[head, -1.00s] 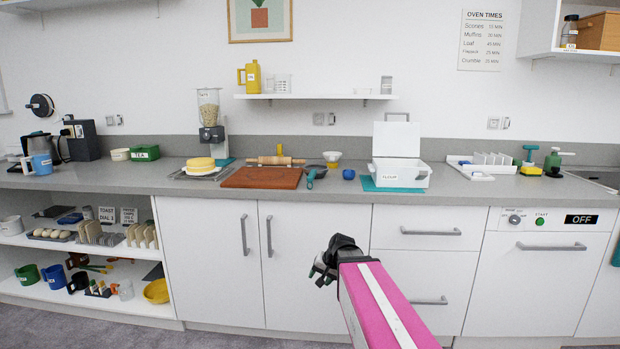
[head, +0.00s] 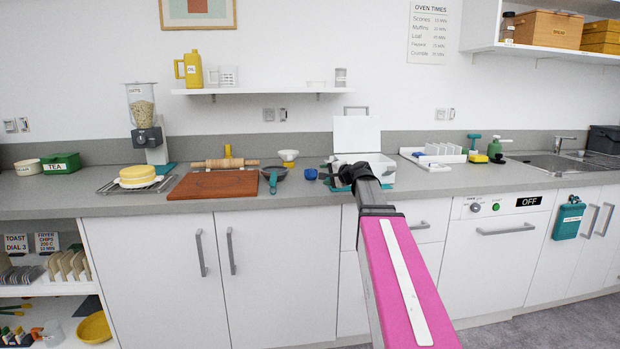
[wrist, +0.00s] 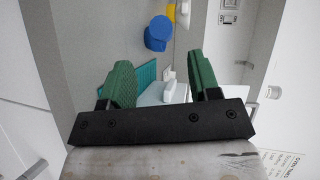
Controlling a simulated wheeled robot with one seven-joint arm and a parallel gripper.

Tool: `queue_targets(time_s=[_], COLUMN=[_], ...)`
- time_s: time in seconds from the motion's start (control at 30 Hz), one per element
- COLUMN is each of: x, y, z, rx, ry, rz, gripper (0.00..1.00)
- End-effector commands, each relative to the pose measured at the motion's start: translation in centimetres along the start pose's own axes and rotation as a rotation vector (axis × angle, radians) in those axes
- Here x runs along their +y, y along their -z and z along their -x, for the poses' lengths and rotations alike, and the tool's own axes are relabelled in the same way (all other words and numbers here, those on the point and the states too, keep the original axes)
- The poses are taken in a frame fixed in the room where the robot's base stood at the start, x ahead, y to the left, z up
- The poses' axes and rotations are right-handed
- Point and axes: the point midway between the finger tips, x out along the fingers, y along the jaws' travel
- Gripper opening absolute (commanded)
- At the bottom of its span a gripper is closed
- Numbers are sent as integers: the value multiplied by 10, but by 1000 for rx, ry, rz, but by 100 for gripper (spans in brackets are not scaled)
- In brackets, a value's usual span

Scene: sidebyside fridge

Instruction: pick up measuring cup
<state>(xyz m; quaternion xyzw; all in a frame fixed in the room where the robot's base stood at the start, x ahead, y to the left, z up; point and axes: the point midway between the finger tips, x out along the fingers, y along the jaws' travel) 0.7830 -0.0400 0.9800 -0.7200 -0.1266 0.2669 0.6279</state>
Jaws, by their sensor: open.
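A small blue cup (head: 311,174), which may be the measuring cup, stands on the counter between a dark strainer-like tool and the white lidded box. It also shows in the wrist view (wrist: 156,38), beyond my fingertips and apart from them. My gripper (head: 340,175) is over the counter's front part, just right of the blue cup, in front of the white box. In the wrist view my gripper (wrist: 160,63) has its green fingers spread with nothing between them. A clear marked jug (head: 228,77) is on the wall shelf.
The white open-lidded box (head: 378,163) stands on a teal mat (wrist: 145,80) close to my gripper. A white rack (head: 437,152) is to the right.

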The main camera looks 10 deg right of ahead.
Motion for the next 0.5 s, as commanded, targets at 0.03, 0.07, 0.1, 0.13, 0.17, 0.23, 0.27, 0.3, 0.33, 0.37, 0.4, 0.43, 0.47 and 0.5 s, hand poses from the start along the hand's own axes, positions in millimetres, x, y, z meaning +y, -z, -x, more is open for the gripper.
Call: queue_targets(time_s=[0.03,0.07,0.1,0.13,0.17,0.23,0.27,0.3,0.33,0.37,0.4,0.43,0.47,0.5], x=[-1,-1,-1,-1,-1,0,0,0,0,-1,-1,-1,-2,-2], y=[1,1,2,2,2,1,1,1,1,1,2,3,3,5], z=[-11,-16,-22,-26,-29,-35,-37,-38,-40,-41,-44,-47,-51,-56], rx=[-2,-2,-1,-1,-1,-1,-1,-1,-1,-1,0,0,0,0], ry=[-1,-1,-1,-1,-1,-1,-1,-1,-2,-2,-2,-2,-2,-2], rz=[1,1,1,1,2,2,2,2,2,3,3,3,3,3], gripper=[56,56,56,56,56,56,56,56,56,56,56,56,56,56])
